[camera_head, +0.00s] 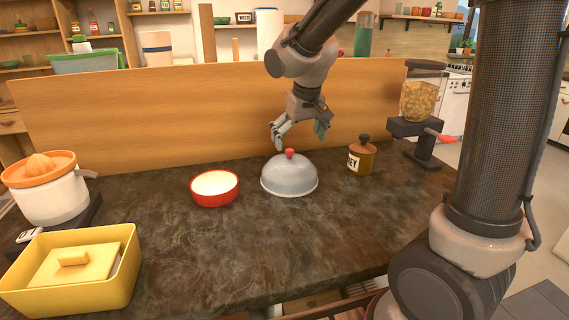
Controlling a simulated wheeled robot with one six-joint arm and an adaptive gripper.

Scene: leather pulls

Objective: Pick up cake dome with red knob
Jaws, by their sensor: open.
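The cake dome (289,177) is a grey metallic cover standing on the dark stone counter (250,250) near its middle. Its red knob (289,153) is on top. My gripper (283,134) is open and empty, with its fingers pointing down and to the left. In the picture it is just above the knob, with a small gap. How far it is in depth from the knob I cannot tell. Nothing hides the dome.
A red bowl (214,188) stands left of the dome. A honey jar (361,158) and a dispenser (420,115) stand to the right. A yellow container (75,270) and an orange-topped juicer (45,190) are at left. A wooden panel (180,110) rises behind.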

